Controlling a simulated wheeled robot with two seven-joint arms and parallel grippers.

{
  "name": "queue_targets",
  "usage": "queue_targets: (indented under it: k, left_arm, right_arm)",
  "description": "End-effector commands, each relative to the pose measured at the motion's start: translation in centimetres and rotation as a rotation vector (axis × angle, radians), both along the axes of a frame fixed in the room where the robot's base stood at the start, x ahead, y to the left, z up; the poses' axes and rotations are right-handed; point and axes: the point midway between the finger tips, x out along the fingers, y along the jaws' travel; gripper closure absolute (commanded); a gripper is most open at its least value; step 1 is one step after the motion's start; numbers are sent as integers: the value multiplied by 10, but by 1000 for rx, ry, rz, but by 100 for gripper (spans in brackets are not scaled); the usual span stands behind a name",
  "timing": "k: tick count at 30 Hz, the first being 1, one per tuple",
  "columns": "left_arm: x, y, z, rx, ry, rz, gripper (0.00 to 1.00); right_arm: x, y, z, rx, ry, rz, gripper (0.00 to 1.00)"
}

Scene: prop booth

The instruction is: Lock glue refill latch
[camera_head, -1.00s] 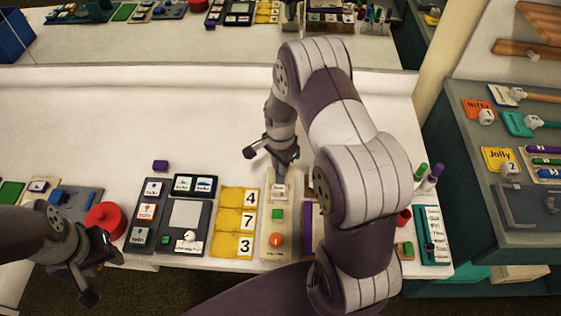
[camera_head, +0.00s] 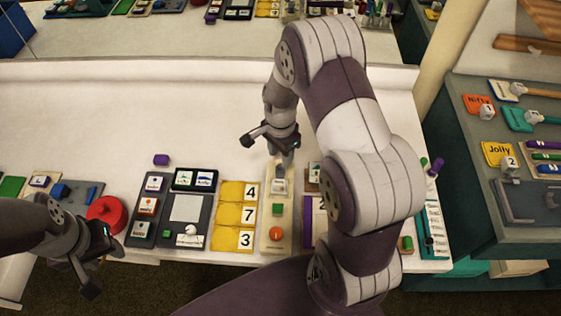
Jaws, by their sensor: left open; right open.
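A narrow beige panel (camera_head: 266,232) lies near the front edge of the white table, below my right gripper. It carries a small grey upright part and a label at its far end, a green block (camera_head: 277,209) in the middle and an orange round knob (camera_head: 276,233) at the near end. I cannot read the label, so I cannot tell for sure which part is the glue refill latch. My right gripper (camera_head: 268,149) is open and empty, above the panel's far end. My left gripper (camera_head: 104,270) is open at the front left, apart from the panel.
Yellow number cards (camera_head: 229,215) and a dark board (camera_head: 205,182) lie left of the panel, a purple strip (camera_head: 308,222) right of it. A red round object (camera_head: 106,212) is near my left gripper. My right arm hides part of the table. The table's back is clear.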

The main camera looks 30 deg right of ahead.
Motion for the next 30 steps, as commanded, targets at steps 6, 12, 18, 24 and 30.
queue_targets:
  k: [6, 12, 18, 24, 30]
  left_arm:
    - [0, 0, -4, 0, 0, 0, 56]
    - [0, 0, -5, 0, 0, 0, 56]
    - [0, 0, -5, 0, 0, 0, 56]
    - [0, 0, -5, 0, 0, 0, 56]
    - [0, 0, -5, 0, 0, 0, 56]
  right_arm:
    - [0, 0, 55, 0, -3, 0, 56]
    - [-1, 0, 78, 0, 1, 0, 56]
    - [-1, 0, 80, 1, 2, 0, 56]
    - [-1, 0, 80, 1, 2, 0, 56]
    - [2, 0, 80, -3, -12, 103, 56]
